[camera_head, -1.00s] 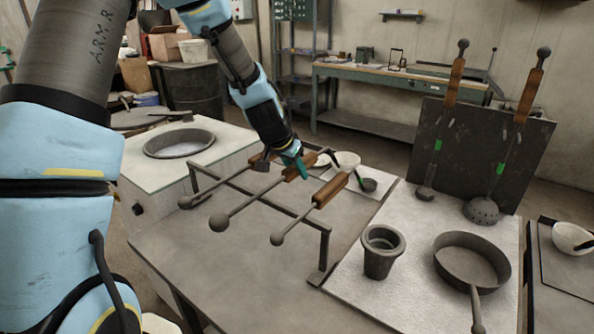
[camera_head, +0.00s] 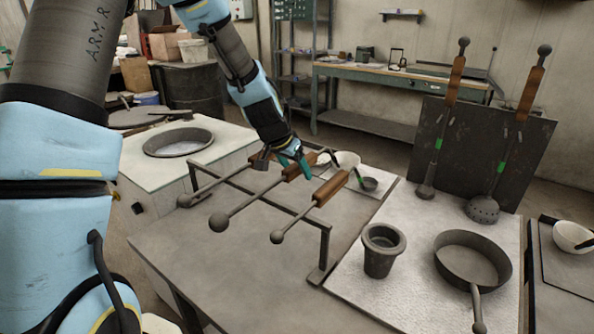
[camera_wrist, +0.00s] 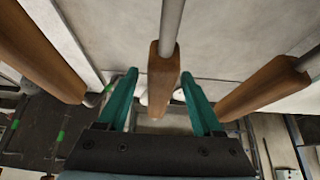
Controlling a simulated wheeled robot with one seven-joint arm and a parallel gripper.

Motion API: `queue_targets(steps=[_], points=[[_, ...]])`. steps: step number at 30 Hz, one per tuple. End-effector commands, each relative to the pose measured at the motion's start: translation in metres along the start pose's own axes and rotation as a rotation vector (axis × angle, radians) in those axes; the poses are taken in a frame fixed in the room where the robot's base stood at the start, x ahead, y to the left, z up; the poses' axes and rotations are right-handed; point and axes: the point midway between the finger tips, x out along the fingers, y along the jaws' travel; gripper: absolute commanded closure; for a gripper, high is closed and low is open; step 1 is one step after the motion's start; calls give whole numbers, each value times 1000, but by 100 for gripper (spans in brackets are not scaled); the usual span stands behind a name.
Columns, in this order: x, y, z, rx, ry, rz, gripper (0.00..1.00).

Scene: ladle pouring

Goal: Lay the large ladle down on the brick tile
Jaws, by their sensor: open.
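Three long-handled tools with ball ends and wooden grips lie across a dark metal rack (camera_head: 322,245). The middle one (camera_head: 219,223) has the biggest ball and looks like the large ladle; its far end is hidden behind my gripper. My gripper (camera_head: 297,164) is at its wooden grip. In the wrist view, the open teal fingers (camera_wrist: 160,88) stand on either side of a wooden grip (camera_wrist: 163,75), with gaps visible. I cannot tell surely which surface is the brick tile; a pale slab (camera_head: 350,284) lies right of the rack.
On the pale slab stand a dark pot (camera_head: 382,252) and a pan (camera_head: 472,262). The neighbouring ladle (camera_head: 277,237) lies close on the right, and another (camera_head: 184,201) on the left. Two tools hang on a dark upright panel (camera_head: 470,160). The table front (camera_head: 200,260) is clear.

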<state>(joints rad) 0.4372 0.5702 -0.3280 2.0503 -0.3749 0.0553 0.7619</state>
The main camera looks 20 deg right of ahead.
Motion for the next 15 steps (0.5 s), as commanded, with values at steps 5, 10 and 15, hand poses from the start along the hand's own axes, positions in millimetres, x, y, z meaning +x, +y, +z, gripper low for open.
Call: queue_targets(steps=[5,10,15], points=[[-24,-1,0,1,4,-4,33],[-56,-1,0,0,5,-5,33],[-83,-1,-1,1,5,-4,33]])
